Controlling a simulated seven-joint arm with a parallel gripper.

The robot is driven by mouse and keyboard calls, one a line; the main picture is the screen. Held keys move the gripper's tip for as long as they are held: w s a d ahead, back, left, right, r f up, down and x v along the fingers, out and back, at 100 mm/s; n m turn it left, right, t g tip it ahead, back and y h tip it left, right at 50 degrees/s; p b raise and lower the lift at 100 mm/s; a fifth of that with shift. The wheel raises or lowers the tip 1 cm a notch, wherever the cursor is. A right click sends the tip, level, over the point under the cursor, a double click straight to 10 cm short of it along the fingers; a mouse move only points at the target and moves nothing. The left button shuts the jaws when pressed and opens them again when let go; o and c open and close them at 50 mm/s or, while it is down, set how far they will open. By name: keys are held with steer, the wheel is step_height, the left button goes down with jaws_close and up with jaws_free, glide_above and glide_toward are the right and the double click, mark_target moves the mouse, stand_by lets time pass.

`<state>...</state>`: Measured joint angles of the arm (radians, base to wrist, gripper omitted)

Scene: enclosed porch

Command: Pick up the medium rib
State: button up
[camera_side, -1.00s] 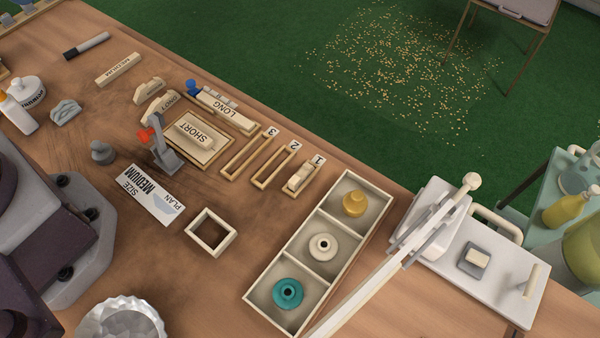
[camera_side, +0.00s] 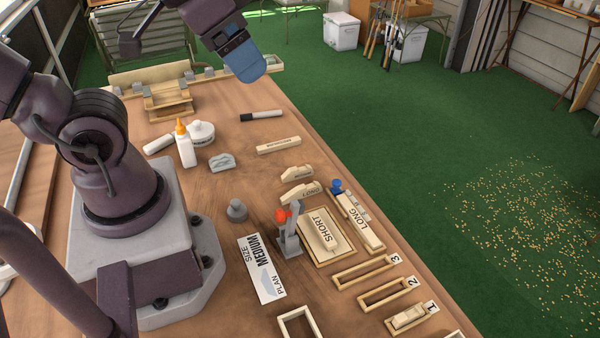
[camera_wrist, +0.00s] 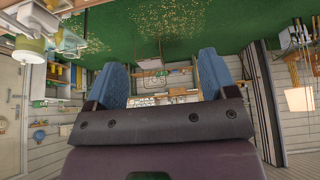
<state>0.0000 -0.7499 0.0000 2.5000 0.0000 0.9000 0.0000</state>
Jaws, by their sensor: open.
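A pale wooden strip (camera_side: 278,145) with small dark lettering lies flat on the bench; in the earlier side view its lettering looks like MEDIUM. Two pale shaped wooden pieces lie nearer the clamp, an upper one (camera_side: 297,173) and a lower one (camera_side: 300,192) with lettering I cannot read surely. A white card (camera_side: 261,268) reads SIZE MEDIUM PLAN. My gripper (camera_side: 245,64), with blue fingers, is raised above the far end of the bench, away from these pieces. In the wrist view my gripper (camera_wrist: 165,82) is open, with nothing between its fingers.
A SHORT piece (camera_side: 325,229) sits on a board beside a grey clamp (camera_side: 289,238) with a red tip. A LONG piece (camera_side: 362,222) and numbered frames (camera_side: 366,271) lie right. Bare wood surrounds the strip.

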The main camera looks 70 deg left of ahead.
steer(key=c, duration=0.6)
